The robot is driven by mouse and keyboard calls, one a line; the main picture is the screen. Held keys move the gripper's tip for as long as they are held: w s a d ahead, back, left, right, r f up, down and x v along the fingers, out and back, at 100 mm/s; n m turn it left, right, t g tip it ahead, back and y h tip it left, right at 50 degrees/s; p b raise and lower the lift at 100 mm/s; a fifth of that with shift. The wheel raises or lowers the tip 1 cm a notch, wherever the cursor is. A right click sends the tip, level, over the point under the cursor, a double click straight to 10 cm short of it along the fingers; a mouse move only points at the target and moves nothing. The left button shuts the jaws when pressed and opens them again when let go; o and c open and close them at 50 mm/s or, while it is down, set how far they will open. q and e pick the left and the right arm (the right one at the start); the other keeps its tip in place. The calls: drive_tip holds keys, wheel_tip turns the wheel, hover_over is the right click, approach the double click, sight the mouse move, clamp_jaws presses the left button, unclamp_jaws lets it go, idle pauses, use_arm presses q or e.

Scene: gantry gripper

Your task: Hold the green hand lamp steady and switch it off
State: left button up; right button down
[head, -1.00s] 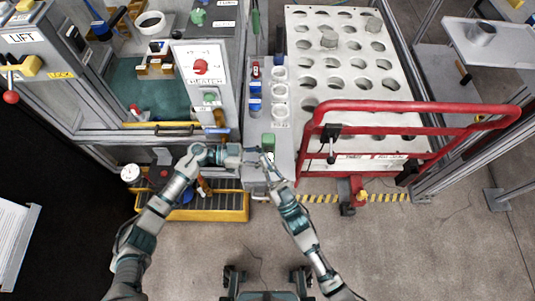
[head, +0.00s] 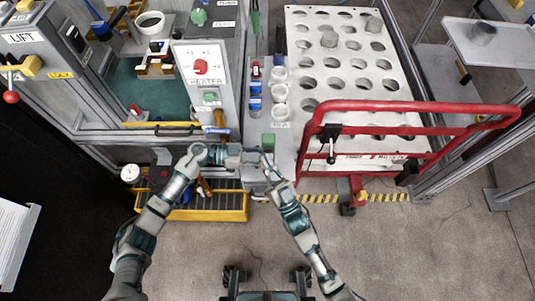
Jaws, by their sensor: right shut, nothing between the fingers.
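The green hand lamp (head: 268,141) shows as a small green block at the front end of the pale narrow shelf in the middle. My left gripper (head: 258,155) reaches in from the left, just below and left of the lamp. Whether its fingers are open or around the lamp is too small to tell. My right gripper (head: 267,163) comes up from below, close under the lamp and beside the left gripper. It is shut with nothing between its fingers. The lamp's lower part and its switch cannot be made out.
A red tubular guard rail (head: 420,106) stands to the right, in front of a white rack with round holes (head: 310,65). A heater panel (head: 203,72) rises at the left. The floor in front is open.

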drive_tip(key=s, duration=0.6)
idle(0.4)
use_arm(q)
drive_tip(key=o, duration=1)
drive_tip(key=a, duration=0.8)
drive_tip(key=a+r, duration=0.1)
drive_tip(key=a, duration=0.3)
